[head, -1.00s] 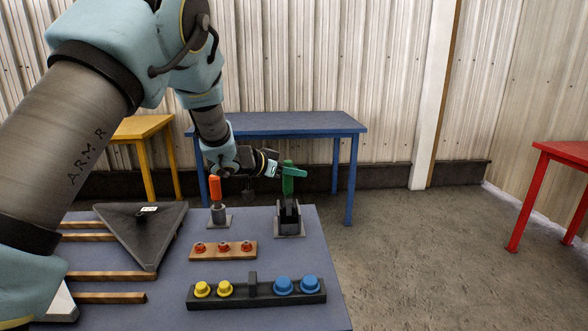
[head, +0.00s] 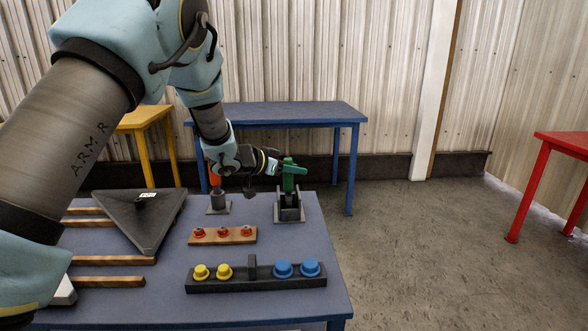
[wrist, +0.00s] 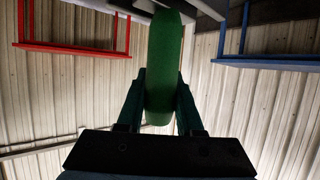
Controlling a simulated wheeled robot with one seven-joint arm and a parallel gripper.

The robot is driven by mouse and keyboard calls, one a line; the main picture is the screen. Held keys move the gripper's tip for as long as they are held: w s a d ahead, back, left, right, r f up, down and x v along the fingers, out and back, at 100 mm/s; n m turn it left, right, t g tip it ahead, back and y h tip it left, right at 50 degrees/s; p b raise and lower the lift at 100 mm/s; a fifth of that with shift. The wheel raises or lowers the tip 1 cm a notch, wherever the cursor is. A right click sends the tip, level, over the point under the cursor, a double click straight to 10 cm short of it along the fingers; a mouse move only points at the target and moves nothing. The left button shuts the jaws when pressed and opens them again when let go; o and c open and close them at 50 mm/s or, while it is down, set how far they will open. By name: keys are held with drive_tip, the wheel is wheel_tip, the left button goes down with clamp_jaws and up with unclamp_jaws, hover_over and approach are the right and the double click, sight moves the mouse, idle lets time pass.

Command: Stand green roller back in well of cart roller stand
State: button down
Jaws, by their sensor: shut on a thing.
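The green roller (head: 288,180) is upright in my gripper (head: 283,169), which is shut on it. In the wrist view the roller (wrist: 164,65) stands between my two fingers (wrist: 160,100), which touch its sides. In the head view its lower end is at the top of the dark roller stand (head: 290,214), between the stand's uprights. I cannot tell how deep it sits in the well. The stand is on the back right part of the blue-grey table.
A grey holder (head: 218,203) with an orange handle, partly behind my arm, stands left of the roller stand. A wooden strip with red knobs (head: 222,236) and a dark bar with yellow and blue knobs (head: 258,283) lie in front. A dark triangular piece (head: 140,222) lies left.

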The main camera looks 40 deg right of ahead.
drive_tip(key=shift+c, duration=2.4)
unclamp_jaws()
drive_tip(key=s+b+v, duration=0.1)
drive_tip(key=b+v, duration=0.1)
drive_tip(key=v, duration=0.9)
drive_tip(key=w+a+n+t+y, duration=0.2)
drive_tip(key=w+a+n+t, duration=0.35)
drive_tip(key=w+a, duration=0.6)
drive_tip(key=w+a+f+n+t+y, duration=0.1)
drive_tip(key=w+a+n+t+y, duration=0.15)
drive_tip(key=a, duration=0.55)
drive_tip(key=w+a+f+n+t+y, duration=0.1)
drive_tip(key=w+a+n+y, duration=0.15)
drive_tip(key=a, duration=0.65)
drive_tip(key=s+a+f+n+g+y, duration=0.1)
drive_tip(key=s+a+f+n+y, duration=0.2)
drive_tip(key=a, duration=0.5)
drive_tip(key=s+a+f+n+g+y, duration=0.15)
drive_tip(key=s+a, duration=0.25)
drive_tip(key=a, duration=0.4)
drive_tip(key=s+a+n+g+y, duration=0.1)
drive_tip(key=s+a+g, duration=0.1)
drive_tip(key=s, duration=0.3)
drive_tip(key=s+a+f+n+g, duration=0.1)
drive_tip(key=s+a+g, duration=0.1)
drive_tip(key=s+a, duration=0.2)
drive_tip(key=s, duration=0.2)
drive_tip(key=shift+s+a+f+y, duration=0.25)
drive_tip(key=shift+a+y, duration=0.1)
